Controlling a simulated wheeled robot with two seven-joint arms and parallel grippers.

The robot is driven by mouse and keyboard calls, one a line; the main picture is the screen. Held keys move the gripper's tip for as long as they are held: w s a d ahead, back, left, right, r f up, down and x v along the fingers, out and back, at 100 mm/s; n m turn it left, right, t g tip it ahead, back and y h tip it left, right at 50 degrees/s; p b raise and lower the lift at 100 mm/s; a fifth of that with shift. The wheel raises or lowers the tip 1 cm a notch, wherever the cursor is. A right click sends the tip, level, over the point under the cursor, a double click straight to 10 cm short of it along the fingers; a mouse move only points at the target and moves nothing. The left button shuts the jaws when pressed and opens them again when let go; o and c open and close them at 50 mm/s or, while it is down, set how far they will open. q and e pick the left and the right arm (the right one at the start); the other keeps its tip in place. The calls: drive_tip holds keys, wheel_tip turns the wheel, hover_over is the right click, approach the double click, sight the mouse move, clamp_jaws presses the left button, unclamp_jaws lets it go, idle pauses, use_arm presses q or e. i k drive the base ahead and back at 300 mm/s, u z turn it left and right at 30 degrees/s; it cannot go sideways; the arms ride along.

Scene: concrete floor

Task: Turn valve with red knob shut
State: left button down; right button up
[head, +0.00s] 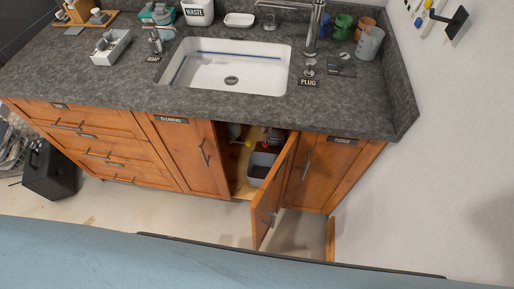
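Under the sink, a wooden cabinet stands open, with its door (273,191) swung outward toward me. Inside the opening is a small red spot (265,146), which looks like the red knob. It is too small and shaded to tell how the valve is turned. A small yellow part (248,143) is to its left. A grey bin (261,165) sits below them on the cabinet floor. The open door's edge and the countertop hide part of the inside. Neither of my grippers is in view.
A white sink (232,80) with a chrome faucet (315,25) is set in the dark countertop (130,85). Mugs (369,43) stand at the right. A black box (49,176) is on the floor at left. Bare floor lies before the cabinets.

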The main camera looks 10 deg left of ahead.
sight(265, 143)
drive_tip(key=k, duration=0.95)
drive_tip(key=u, duration=1.1)
drive_tip(key=i, duration=1)
drive_tip(key=z, duration=2)
drive_tip(key=i, duration=0.5)
drive_tip(key=u, duration=0.05)
